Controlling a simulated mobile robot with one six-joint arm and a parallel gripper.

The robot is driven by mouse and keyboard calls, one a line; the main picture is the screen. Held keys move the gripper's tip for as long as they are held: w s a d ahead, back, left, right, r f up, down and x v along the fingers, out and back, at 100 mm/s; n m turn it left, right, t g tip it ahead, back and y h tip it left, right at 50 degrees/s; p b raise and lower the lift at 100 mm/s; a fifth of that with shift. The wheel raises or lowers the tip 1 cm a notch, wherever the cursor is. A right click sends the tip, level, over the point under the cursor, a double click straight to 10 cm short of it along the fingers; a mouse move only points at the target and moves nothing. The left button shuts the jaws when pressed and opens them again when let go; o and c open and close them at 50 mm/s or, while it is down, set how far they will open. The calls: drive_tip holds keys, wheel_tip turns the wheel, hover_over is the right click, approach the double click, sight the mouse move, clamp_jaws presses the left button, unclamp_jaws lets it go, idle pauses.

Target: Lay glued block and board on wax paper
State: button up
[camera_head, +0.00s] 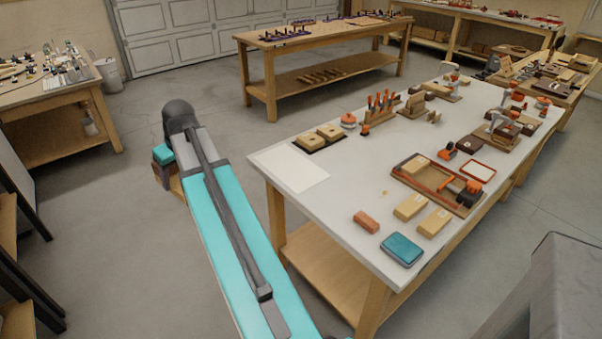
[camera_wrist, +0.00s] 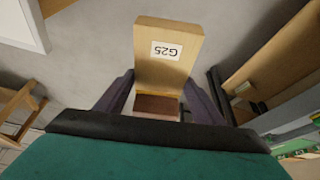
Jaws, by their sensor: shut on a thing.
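The wax paper (camera_head: 290,168) is a pale bare sheet lying flat at the near left corner of the white bench top. My gripper (camera_wrist: 160,88) is shut on a tan block (camera_wrist: 168,68) labelled G25, with a brown board (camera_wrist: 157,107) against its lower end in the wrist view. Whether they are firmly joined cannot be seen. In the head view my gripper is off the bench's left side, over the floor, mostly hidden behind my arm. Only a bit of the held tan piece (camera_head: 177,187) shows there.
The white bench (camera_head: 345,200) carries two tan blocks on a dark mat (camera_head: 311,145) behind the paper. A rack of orange-handled tools (camera_head: 380,108) stands further back. A wooden tray (camera_head: 430,190), loose blocks and a teal pad (camera_head: 402,250) lie right of the paper.

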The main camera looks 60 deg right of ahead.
drive_tip(key=s+d+f, duration=0.1)
drive_tip(key=s+d, duration=0.1)
drive_tip(key=d, duration=0.5)
drive_tip(key=s+d+f, duration=0.1)
drive_tip(key=s+d, duration=0.2)
drive_tip(key=d, duration=0.3)
drive_tip(key=s+d+f+m, duration=0.1)
drive_tip(key=s+d+f, duration=0.1)
drive_tip(key=s+d, duration=0.7)
drive_tip(key=s+d+f, duration=0.2)
drive_tip(key=s+d, duration=0.8)
drive_tip(key=d, duration=0.1)
drive_tip(key=s+d+f+m+b, duration=0.1)
drive_tip(key=s+d+f, duration=0.1)
drive_tip(key=s+d, duration=0.7)
drive_tip(key=shift+s+d+f+m+h, duration=0.1)
drive_tip(key=shift+d+f+m+h, duration=0.1)
drive_tip(key=shift+d, duration=0.35)
drive_tip(key=shift+s+d+f+m+h, duration=0.1)
drive_tip(key=shift+d+h, duration=0.1)
drive_tip(key=shift+d, duration=0.3)
drive_tip(key=shift+w, duration=0.1)
